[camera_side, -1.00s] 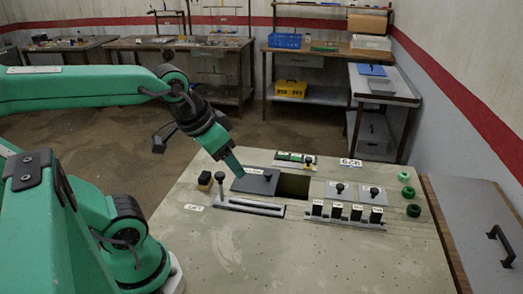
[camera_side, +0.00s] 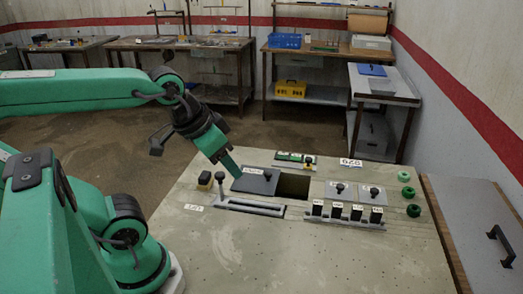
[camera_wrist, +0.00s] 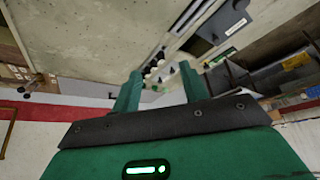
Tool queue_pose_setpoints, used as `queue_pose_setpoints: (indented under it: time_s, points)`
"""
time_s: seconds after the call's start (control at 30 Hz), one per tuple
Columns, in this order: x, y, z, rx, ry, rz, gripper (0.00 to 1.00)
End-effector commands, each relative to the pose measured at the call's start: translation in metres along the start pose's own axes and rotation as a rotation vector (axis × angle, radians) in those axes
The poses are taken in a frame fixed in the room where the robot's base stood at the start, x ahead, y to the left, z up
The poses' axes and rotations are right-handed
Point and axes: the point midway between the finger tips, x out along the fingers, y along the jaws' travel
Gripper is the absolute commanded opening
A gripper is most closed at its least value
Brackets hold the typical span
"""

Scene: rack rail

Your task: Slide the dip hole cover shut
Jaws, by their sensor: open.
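The dip hole cover (camera_side: 250,184) is a dark grey plate with a small black knob and a pale label, lying flat on the bench panel. The dark square dip hole (camera_side: 293,186) is open just to its right. My gripper (camera_side: 237,173) is at the cover's left side, low and tilted; I cannot tell whether it touches the plate. In the wrist view my gripper (camera_wrist: 159,82) has its two green fingers apart with nothing held between them. A dark labelled plate shows at the wrist view's upper right, but I cannot tell whether it is the cover.
A slotted rail (camera_side: 250,207) with an upright lever lies in front of the cover. Green knobs (camera_side: 404,177) line the right edge. The panel's front is clear.

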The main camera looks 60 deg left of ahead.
Motion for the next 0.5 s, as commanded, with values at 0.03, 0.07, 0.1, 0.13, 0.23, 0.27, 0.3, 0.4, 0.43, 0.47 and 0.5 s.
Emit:
queue_pose_setpoints:
  time_s: [0.03,0.07,0.1,0.13,0.23,0.27,0.3,0.4,0.43,0.47,0.5]
  points:
    - [0.001,0.0,-0.001,-0.004,0.0,-0.001,0.34]
    - [0.001,-0.001,-0.001,-0.008,0.0,-0.002,0.28]
    - [0.002,-0.002,-0.002,-0.015,0.0,-0.003,0.2]
    - [0.003,-0.002,-0.003,-0.023,0.0,-0.005,0.14]
    - [0.009,-0.006,-0.008,-0.063,0.003,-0.012,0.0]
    - [0.012,-0.008,-0.011,-0.08,0.004,-0.015,0.0]
    - [0.016,-0.011,-0.014,-0.105,0.006,-0.02,0.0]
    - [0.029,-0.019,-0.024,-0.186,0.013,-0.035,0.0]
    - [0.033,-0.023,-0.027,-0.214,0.017,-0.04,0.0]
    - [0.038,-0.026,-0.03,-0.243,0.019,-0.045,0.0]
    - [0.045,-0.031,-0.034,-0.284,0.024,-0.052,0.0]
